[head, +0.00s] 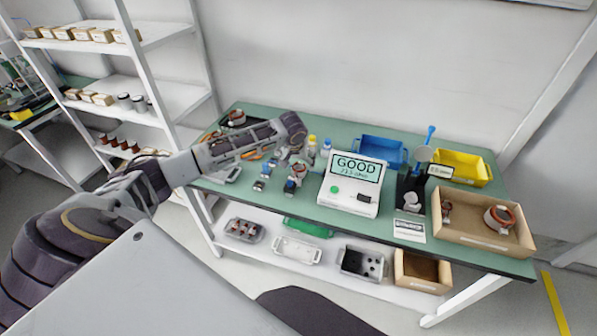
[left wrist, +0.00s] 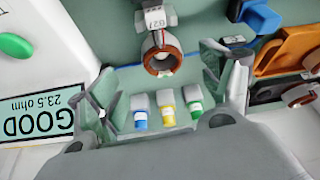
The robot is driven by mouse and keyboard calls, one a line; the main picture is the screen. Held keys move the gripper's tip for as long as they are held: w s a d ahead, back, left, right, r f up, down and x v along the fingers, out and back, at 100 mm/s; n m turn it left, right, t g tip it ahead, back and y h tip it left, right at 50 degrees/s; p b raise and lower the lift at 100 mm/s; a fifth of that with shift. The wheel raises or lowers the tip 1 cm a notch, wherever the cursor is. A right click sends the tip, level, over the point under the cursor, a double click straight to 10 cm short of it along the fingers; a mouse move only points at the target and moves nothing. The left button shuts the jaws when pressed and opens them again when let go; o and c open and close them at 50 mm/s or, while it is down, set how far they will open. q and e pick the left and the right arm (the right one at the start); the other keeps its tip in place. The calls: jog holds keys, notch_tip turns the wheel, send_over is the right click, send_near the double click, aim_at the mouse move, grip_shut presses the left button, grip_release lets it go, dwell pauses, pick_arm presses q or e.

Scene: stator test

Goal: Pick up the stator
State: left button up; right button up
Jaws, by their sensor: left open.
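A stator with a copper-brown winding ring and a pale body (left wrist: 162,52) sits on the green table, in the upper middle of the left wrist view. In the head view a copper-ringed stator (head: 298,170) stands just left of the tester. My left gripper (head: 290,158) is open and empty above the table at that spot. In the left wrist view its two fingers (left wrist: 158,78) stand wide apart, one on each side, with the stator beyond the gap between them. My right gripper is in neither view.
The white tester (head: 350,206) reads GOOD, 23.5 ohm, right of the gripper. Small bottles (left wrist: 167,108) with coloured caps stand close by. A cardboard box (head: 470,236) holds more copper-wound parts. Blue (head: 375,148) and yellow (head: 460,165) bins stand at the back.

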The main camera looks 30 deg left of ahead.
aim_at(299, 168)
pick_arm(q)
jog(key=shift+x, duration=1.2)
jog(key=shift+f, duration=0.1)
jog(key=shift+a+x, duration=0.2)
jog(key=shift+x, duration=2.25)
jog(key=shift+w, duration=0.1)
jog(key=c, duration=1.5)
jog(key=shift+r, duration=5.05)
jog(key=shift+s+d+r+p, duration=0.2)
jog(key=shift+d+p, duration=0.15)
jog(key=shift+p, duration=0.25)
